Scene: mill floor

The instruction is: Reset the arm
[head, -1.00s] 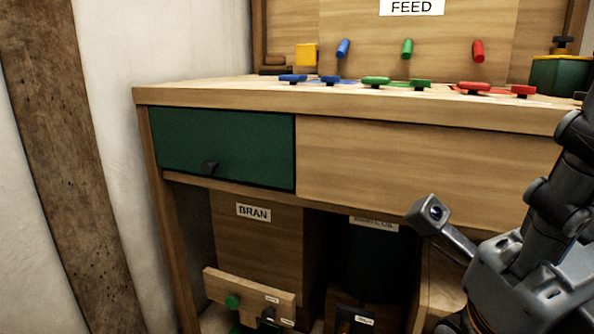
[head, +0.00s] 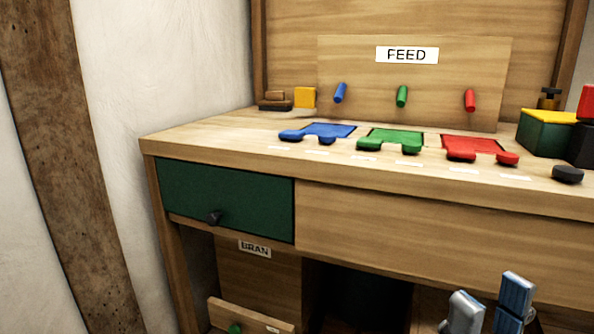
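My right gripper (head: 490,306) shows at the bottom right of the head view, in front of the workbench's wooden front. Its two grey fingertips stand apart with a gap between them and nothing held there; the rest of the gripper is cut off by the picture's lower edge. My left gripper is not in view.
The wooden workbench (head: 400,225) has a green drawer (head: 225,198) with a dark knob, shut. On top lie blue (head: 330,131), green (head: 390,140) and red (head: 480,148) pieces below a FEED board (head: 340,60). A green box (head: 545,135) stands at the right.

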